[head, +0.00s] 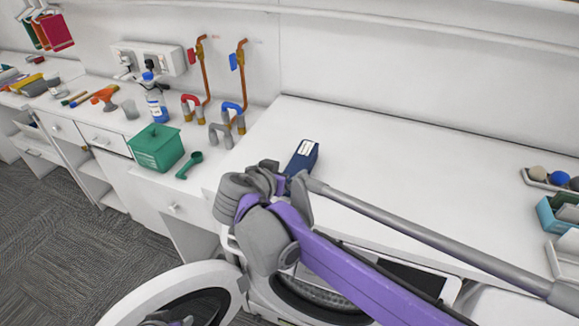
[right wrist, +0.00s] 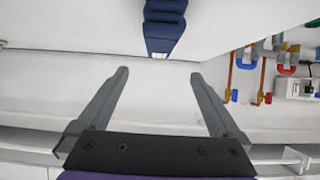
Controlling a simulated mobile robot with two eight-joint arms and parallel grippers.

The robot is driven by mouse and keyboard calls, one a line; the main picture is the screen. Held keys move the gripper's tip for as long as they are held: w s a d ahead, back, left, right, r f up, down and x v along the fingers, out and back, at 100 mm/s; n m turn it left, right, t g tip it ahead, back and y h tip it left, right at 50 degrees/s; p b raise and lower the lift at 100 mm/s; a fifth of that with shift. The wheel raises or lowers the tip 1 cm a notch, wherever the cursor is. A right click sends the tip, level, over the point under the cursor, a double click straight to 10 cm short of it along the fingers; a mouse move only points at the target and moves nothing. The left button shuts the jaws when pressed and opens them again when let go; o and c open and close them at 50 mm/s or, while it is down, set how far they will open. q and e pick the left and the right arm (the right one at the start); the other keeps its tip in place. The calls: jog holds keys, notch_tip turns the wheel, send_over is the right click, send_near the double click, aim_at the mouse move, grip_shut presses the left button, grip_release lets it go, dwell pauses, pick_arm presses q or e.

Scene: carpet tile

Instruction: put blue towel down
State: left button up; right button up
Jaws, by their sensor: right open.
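The blue towel (head: 302,156), dark blue and folded with a pale label on one face, rests on the white countertop (head: 420,190) near its front left part. It shows in the right wrist view as a folded blue stack (right wrist: 164,28) at the top edge. My right gripper (right wrist: 158,73) is open, its two grey fingers spread with nothing between them. The towel lies beyond the fingertips, apart from them. In the head view my right wrist is just in front of the towel and hides its lower part and the fingers. My left gripper does not show clearly.
A green box (head: 156,149), a green scoop (head: 190,165) and a blue-labelled bottle (head: 156,104) stand on the left counter. Copper pipes (head: 204,75) rise behind. An open round washer door (head: 115,312) is below. The countertop right of the towel is clear.

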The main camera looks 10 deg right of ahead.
jog(key=s+d+f, duration=0.1)
jog(key=s, duration=0.1)
jog(key=s+d+f+n+g, duration=0.1)
jog(key=s+d+f, duration=0.1)
jog(key=s+d+f+g+y, duration=0.1)
jog(key=s+d, duration=0.1)
jog(key=s, duration=0.1)
jog(key=shift+d+f+n, duration=0.15)
jog(key=shift+f+n, duration=0.15)
jog(key=shift+f, duration=0.1)
jog(key=shift+n+g+y, duration=0.6)
jog(key=shift+g+y, duration=0.1)
jog(key=s+f, duration=0.1)
jog(key=s+d+f, duration=0.1)
jog(key=s, duration=0.1)
jog(key=s+d+f, duration=0.1)
jog(key=s, duration=0.1)
jog(key=shift+d+f, duration=0.1)
jog(key=shift+f, duration=0.1)
jog(key=s+f+n+g+y, duration=0.1)
jog(key=s+f+n+y, duration=0.3)
jog(key=s+f, duration=0.4)
jog(key=s, duration=0.4)
jog(key=shift+a+f, duration=0.25)
